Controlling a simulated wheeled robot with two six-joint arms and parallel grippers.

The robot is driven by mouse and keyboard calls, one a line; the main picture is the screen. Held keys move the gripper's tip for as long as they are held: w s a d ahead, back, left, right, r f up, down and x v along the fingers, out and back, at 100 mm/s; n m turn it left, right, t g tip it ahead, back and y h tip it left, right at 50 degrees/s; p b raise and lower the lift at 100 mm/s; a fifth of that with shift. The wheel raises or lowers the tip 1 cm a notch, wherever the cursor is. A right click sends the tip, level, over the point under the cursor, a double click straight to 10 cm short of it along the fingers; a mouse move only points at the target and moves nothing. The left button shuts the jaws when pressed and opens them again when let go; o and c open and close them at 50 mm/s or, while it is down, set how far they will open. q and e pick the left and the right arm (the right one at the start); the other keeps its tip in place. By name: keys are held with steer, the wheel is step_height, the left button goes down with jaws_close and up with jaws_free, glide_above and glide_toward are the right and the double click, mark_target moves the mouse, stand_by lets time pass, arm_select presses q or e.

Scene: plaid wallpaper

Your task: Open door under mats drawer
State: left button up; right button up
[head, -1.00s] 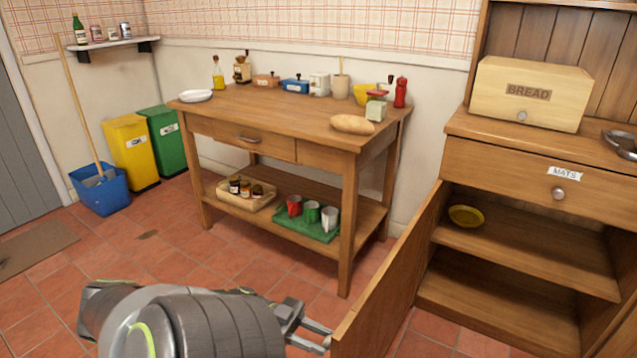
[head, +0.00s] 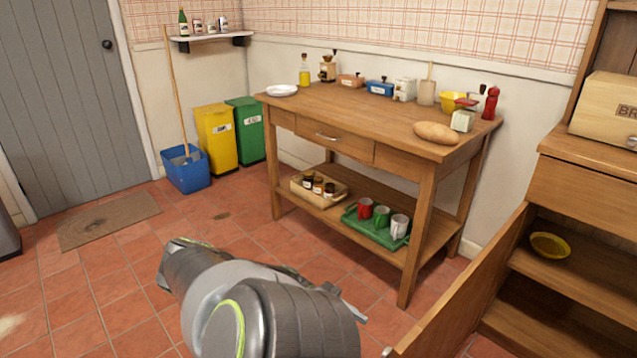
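The cabinet door (head: 462,285) under the drawer stands swung open, its face edge-on to me and its free edge toward the bottom of the head view. The drawer (head: 582,192) above is shut; its label is outside the frame. Inside the open compartment a yellow bowl (head: 550,245) sits on the cabinet shelf (head: 570,286). My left arm crosses the bottom middle, its gripper end left of the door. The fingers are mostly hidden behind the arm, so their opening and any contact with the door are unclear. My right gripper is out of view.
A wooden table (head: 345,108) with a bread loaf (head: 436,133) on top stands left of the door. A bread box (head: 606,107) sits on the cabinet. Bins and a blue bucket (head: 187,172) stand at the back left.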

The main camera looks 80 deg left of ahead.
arm_select(q)
steer(key=b+v, duration=0.1)
steer(key=v, duration=0.9)
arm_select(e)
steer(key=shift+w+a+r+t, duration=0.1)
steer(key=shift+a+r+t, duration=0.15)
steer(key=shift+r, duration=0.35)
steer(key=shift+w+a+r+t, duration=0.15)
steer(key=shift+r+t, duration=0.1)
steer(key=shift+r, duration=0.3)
arm_select(q)
steer(key=shift+w, duration=0.1)
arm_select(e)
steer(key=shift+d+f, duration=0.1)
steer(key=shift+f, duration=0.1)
